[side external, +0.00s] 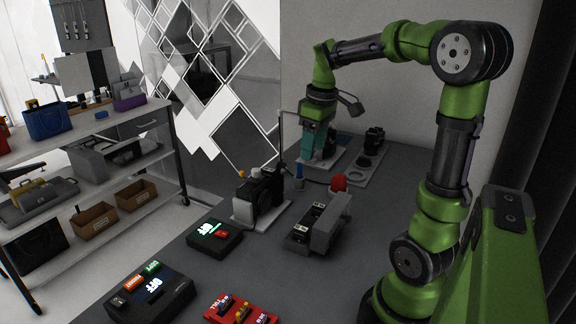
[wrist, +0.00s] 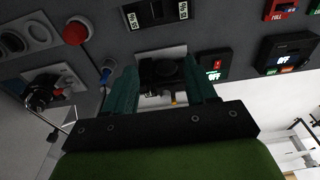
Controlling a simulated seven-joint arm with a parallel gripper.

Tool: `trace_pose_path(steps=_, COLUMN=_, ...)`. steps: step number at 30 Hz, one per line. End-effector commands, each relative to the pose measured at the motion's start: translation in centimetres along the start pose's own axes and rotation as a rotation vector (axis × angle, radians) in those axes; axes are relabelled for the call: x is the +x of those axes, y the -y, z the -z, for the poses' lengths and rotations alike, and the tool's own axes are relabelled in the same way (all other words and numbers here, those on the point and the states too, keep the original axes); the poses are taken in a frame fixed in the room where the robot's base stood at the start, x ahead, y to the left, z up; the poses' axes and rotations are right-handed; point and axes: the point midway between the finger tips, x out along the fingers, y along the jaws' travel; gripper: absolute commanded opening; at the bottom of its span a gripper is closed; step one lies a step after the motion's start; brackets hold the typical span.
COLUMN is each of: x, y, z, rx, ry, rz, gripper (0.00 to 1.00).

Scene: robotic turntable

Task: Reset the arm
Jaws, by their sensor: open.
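My gripper (side external: 315,155) hangs from my raised green arm over the far end of the dark grey table (side external: 225,270), with its teal fingers pointing down. In the side view the fingertips overlap a pale plate (side external: 335,165); I cannot tell how far above it they are. In the wrist view my gripper (wrist: 162,80) has its two teal fingers spread wide apart with nothing held between them. A black device on a light plate (wrist: 163,68) shows beyond the gap, apart from the fingers. The same black device (side external: 262,190) stands mid-table in the side view.
A red dome button (side external: 338,182), a blue-topped post (side external: 299,172) and a grey switch unit (side external: 325,225) stand near mid-table. Black display boxes (side external: 152,295) and a red panel (side external: 240,310) lie at the near end. A thin stand (side external: 281,135) rises beside my gripper. A shelf cart (side external: 100,130) stands left.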

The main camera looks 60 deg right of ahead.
Motion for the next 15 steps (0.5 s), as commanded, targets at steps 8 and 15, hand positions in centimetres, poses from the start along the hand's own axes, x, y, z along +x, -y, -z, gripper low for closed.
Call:
trace_pose_path(steps=8, x=1.1, y=2.3, z=0.1, rx=0.263, ry=-0.085, rz=-0.002, gripper=0.56)
trace_pose_path(steps=15, x=0.7, y=12.8, z=-1.4, rx=0.452, ry=-0.315, rz=0.110, gripper=0.56)
